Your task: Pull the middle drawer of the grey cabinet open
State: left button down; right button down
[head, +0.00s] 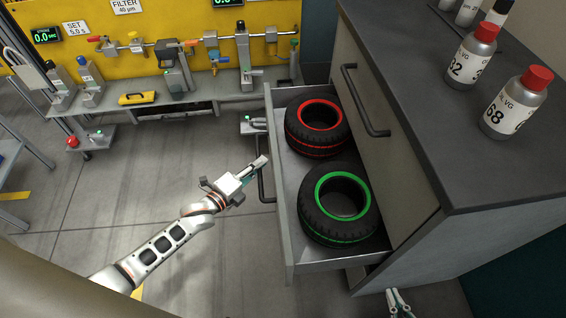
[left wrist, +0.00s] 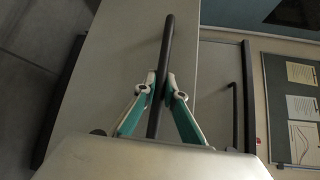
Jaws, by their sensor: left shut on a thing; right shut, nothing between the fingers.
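The grey cabinet (head: 415,235) stands at the right with its dark top. A drawer below its top drawer, the middle drawer (head: 287,225), is pulled out. It holds a red-striped tyre (head: 297,139) and a green-striped tyre (head: 316,222). My left gripper (head: 262,163) is at the dark bar handle on this drawer's front. In the left wrist view, its fingers (left wrist: 161,88) are shut on the handle (left wrist: 166,50). My right gripper (head: 399,300) is shut and empty at the bottom edge, beside the cabinet; only its fingers show.
The top drawer, with its own dark handle (head: 364,100), is shut. Bottles with red caps (head: 515,104) stand on the cabinet top. A grey bench (head: 205,92) runs along the yellow panel at the back.

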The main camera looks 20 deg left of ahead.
pick_arm(q)
jog(key=s+a, duration=0.3)
jog(key=a, duration=0.4)
jog(key=s+a, duration=0.2)
jog(key=a, duration=0.4)
jog(key=shift+s+a, duration=0.35)
jog(key=shift+s, duration=0.05)
jog(key=c, duration=2.1)
grip_release()
jog(key=v, duration=1.2)
